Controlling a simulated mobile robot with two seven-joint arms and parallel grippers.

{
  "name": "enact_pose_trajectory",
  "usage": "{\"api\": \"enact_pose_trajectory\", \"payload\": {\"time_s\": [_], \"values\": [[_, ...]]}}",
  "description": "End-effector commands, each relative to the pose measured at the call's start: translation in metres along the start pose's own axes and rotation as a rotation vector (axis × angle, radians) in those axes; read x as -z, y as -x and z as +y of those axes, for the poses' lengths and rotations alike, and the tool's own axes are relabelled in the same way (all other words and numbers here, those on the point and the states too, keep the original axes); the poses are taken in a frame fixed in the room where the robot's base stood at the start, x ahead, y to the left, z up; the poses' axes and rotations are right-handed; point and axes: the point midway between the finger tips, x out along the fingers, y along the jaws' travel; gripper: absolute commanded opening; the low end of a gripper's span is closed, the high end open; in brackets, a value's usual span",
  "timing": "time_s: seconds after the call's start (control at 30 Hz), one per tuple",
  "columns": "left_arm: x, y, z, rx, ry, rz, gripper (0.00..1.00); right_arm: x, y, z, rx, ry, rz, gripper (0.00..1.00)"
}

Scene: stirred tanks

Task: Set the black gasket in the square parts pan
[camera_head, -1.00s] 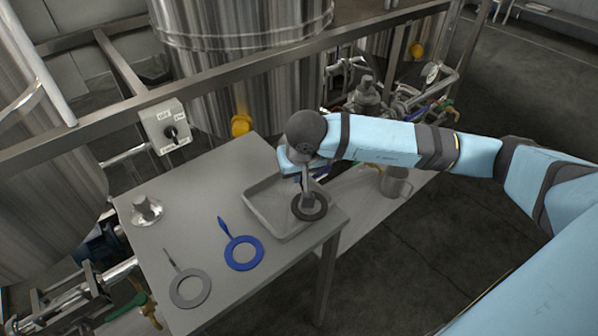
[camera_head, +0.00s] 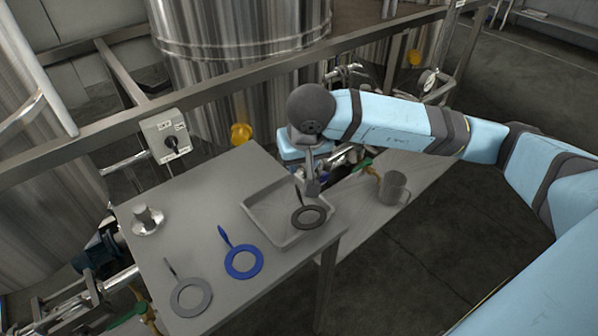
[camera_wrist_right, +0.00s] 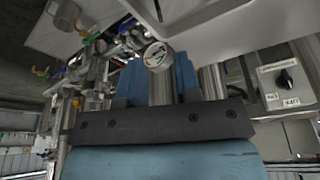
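The black gasket (camera_head: 296,222), a dark ring with a thin handle, lies in the square parts pan (camera_head: 259,224), toward its right side. The pan is a shallow grey tray on the near table. My right gripper (camera_head: 312,190) is above the pan's right part, just above and beside the gasket, apart from the ring. The gasket does not show in that view. My left gripper is not in view.
A blue gasket (camera_head: 231,266) and a grey gasket (camera_head: 177,302) lie on the table (camera_head: 185,235) left of the pan. A metal fitting (camera_head: 146,220) stands at the table's left. A metal mug (camera_head: 394,188) stands on the surface to the right.

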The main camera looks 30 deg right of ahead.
Motion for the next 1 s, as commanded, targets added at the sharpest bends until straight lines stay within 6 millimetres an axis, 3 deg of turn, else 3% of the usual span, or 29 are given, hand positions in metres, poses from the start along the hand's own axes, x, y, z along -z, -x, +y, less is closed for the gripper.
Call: {"api": "enact_pose_trajectory", "payload": {"time_s": [0.1,0.3,1.0], "values": [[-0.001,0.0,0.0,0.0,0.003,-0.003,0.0,0.001,0.02,0.0,0.001,0.0,0.003,0.31],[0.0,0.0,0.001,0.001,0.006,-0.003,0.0,0.0,0.035,0.0,0.0,-0.001,0.0,0.31],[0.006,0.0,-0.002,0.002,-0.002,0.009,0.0,0.0,0.035,0.0,0.0,0.0,-0.001,0.31]]}}
